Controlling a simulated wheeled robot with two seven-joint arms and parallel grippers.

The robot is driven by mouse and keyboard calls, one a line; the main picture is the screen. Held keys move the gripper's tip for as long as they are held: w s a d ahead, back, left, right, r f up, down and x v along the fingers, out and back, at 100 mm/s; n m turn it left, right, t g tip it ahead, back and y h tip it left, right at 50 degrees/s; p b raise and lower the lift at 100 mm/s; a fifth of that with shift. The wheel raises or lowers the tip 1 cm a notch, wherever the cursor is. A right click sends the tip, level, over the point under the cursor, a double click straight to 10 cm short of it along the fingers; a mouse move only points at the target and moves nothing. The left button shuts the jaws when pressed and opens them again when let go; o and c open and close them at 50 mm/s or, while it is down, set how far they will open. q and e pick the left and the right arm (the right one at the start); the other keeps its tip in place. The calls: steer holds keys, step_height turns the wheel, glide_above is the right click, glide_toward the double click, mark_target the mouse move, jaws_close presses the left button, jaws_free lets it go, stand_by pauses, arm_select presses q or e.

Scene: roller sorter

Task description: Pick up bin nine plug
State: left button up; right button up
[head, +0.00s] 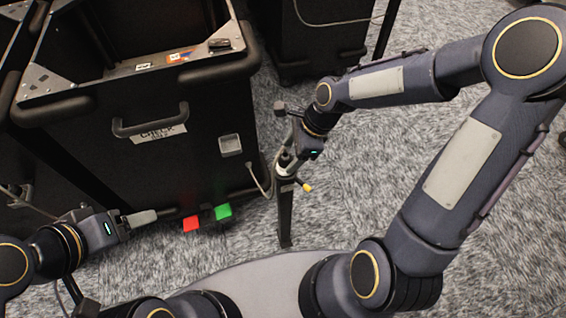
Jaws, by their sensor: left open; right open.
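A thin cable (257,181) runs from near a grey socket box (230,145) on the front of a large black bin to the top of a slim dark post (285,220). A small dark piece, apparently the plug (285,160), sits at the post's top, partly hidden by my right gripper. My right gripper (287,131) is open around or just above that piece; I cannot tell whether it touches. My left gripper (150,216) is open and empty, low in front of the bin. No bin number is readable.
The black bin (90,150) has a handle (150,121) and a white label. A red block (191,223) and a green block (223,212) show at its lower edge. A yellow-tipped lever (307,187) sticks out from the post. Another bin (320,45) stands behind. Carpet is clear at right.

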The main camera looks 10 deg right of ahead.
mark_target(288, 157)
steer(key=x, duration=0.3)
steer(key=shift+a+f+b, duration=0.2)
steer(key=shift+f+b, duration=0.1)
steer(key=c, duration=1.2)
